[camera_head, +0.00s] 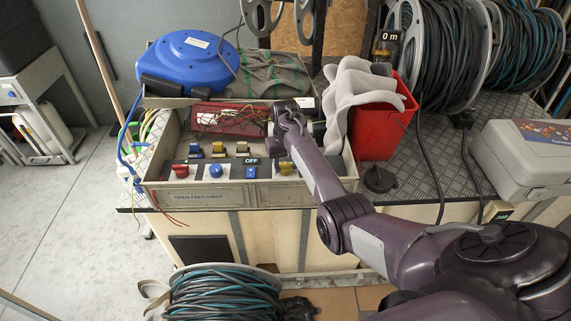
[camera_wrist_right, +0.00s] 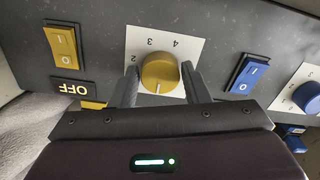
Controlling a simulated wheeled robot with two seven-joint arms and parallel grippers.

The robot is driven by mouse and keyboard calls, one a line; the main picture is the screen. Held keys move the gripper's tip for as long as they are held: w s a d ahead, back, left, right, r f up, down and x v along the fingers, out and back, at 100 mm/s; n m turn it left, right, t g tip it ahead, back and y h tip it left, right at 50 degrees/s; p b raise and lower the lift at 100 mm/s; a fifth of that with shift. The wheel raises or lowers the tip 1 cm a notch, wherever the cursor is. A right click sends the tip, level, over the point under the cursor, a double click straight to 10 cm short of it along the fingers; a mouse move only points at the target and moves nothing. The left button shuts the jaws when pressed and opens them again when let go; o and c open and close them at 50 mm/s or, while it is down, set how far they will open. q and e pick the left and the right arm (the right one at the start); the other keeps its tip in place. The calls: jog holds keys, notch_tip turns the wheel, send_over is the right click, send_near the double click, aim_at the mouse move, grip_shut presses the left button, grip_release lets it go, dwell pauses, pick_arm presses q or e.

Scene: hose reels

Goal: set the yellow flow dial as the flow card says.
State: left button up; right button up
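The yellow flow dial (camera_head: 286,168) is on the front panel of the grey control box (camera_head: 205,194). In the right wrist view the dial (camera_wrist_right: 160,72) sits on a white scale plate with 2, 3 and 4 readable; a white mark shows on its rim on the side toward my gripper. My right gripper (camera_wrist_right: 159,82) has one finger on each side of the dial, with what looks like a narrow gap, so it seems open around it. In the head view the right gripper (camera_head: 279,156) is at the dial, partly hidden by my arm. I cannot make out a flow card. My left gripper is not in view.
A blue rocker switch (camera_wrist_right: 247,74) and a yellow one (camera_wrist_right: 63,46) flank the dial; a blue dial (camera_head: 215,170) and red dial (camera_head: 180,170) are farther left. A red bucket (camera_head: 382,125) with grey cloth stands close right of the box. A blue reel (camera_head: 190,58) is behind.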

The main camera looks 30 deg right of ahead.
jog(key=c, duration=0.6)
jog(key=shift+o, duration=0.2)
